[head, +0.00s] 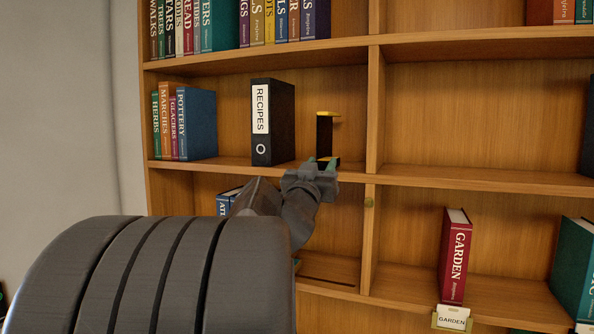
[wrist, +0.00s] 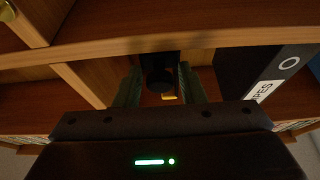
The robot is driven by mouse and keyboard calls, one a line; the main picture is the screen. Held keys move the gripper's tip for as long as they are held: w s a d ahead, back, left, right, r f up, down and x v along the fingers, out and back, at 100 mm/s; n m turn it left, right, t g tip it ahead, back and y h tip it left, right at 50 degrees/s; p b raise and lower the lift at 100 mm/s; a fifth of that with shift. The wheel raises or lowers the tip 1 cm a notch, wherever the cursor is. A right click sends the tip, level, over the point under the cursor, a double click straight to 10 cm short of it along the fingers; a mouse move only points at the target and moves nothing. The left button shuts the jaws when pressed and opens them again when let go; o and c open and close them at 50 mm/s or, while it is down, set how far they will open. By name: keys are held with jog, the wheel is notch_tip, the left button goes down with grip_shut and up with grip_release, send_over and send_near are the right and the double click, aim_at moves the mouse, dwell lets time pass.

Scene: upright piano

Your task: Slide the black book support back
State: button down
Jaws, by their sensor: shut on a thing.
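The black book support (head: 324,136) stands upright on the middle shelf, right of the recipes binder. It is a dark upright plate with a yellow strip on top and a dark base at the shelf's front. My gripper (head: 321,163) is at the base, at the shelf's front edge. In the wrist view my gripper (wrist: 160,80) has its two green fingers on either side of a dark round part of the support (wrist: 159,78), shut on it. The fingers hide part of the base.
The black recipes binder (head: 273,122) stands close on the left, with several books (head: 196,124) farther left. A vertical divider (head: 374,115) is just to the right. The shelf behind the support looks clear. A red garden book (head: 455,256) stands on the lower shelf.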

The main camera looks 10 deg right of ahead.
jog(key=s+d+b, duration=0.2)
jog(key=s+d, duration=0.1)
jog(key=d, duration=0.2)
jog(key=shift+s, duration=0.2)
jog(key=c, duration=1.3)
grip_release()
